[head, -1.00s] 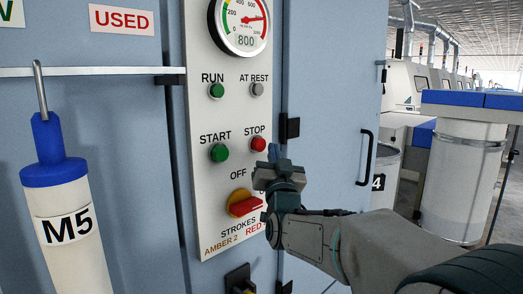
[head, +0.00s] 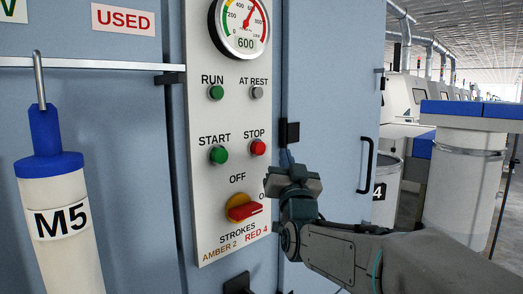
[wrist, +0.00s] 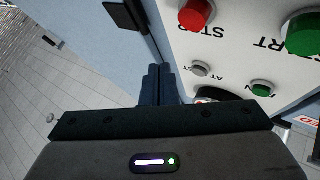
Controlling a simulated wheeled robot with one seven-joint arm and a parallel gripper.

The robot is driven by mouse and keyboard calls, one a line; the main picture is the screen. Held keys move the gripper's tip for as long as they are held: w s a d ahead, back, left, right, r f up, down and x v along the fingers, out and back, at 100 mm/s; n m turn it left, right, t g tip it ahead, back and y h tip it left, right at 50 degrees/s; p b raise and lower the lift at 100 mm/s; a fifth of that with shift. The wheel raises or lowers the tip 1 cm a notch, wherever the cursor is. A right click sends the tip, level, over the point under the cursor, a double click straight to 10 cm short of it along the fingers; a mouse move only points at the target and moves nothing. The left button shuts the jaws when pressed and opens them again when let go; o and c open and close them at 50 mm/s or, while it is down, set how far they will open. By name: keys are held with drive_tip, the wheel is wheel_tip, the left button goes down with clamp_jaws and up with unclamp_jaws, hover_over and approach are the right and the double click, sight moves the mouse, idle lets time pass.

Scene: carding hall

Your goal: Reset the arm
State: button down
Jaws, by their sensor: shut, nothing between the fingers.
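My gripper (head: 287,158) is shut and empty. It stands in front of the right edge of the control panel (head: 215,262), to the lower right of the red STOP button (head: 258,147), and touches no button that I can see. In the wrist view, my closed fingers (wrist: 160,86) point towards the gap between the panel and the blue cabinet door, with the STOP button (wrist: 195,14) at upper right. My arm reaches in from the lower right. The gripper hides part of the label right of the red and yellow rotary switch (head: 243,207).
The panel also bears a gauge (head: 240,25) reading 600, a green START button (head: 218,155), a green RUN lamp (head: 216,92) and a grey AT REST lamp (head: 257,92). A white M5 cylinder (head: 68,255) hangs at left. A black door handle (head: 367,165) is right of my gripper.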

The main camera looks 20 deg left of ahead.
drive_tip(key=s+d+f+g+h, duration=0.3)
drive_tip(key=d+f+g, duration=0.1)
drive_tip(key=d+f, duration=0.45)
drive_tip(key=s+d+f+g+h, duration=0.2)
drive_tip(key=d+f+g, duration=0.3)
drive_tip(key=d+f, duration=0.3)
drive_tip(key=s+d+f+g+h, duration=0.1)
drive_tip(key=s+d+f+g, duration=0.2)
drive_tip(key=s+f, duration=0.2)
drive_tip(key=s+d+f+m+g+h, duration=0.1)
drive_tip(key=s+d+f+g, duration=0.2)
drive_tip(key=s+f, duration=0.3)
drive_tip(key=s+d+f+m+g+h, duration=0.1)
drive_tip(key=s+d+f+g, duration=0.3)
drive_tip(key=s, duration=0.8)
drive_tip(key=shift+s+d+f+h, duration=0.2)
drive_tip(key=shift+d+f+h, duration=0.25)
drive_tip(key=shift+f, duration=0.4)
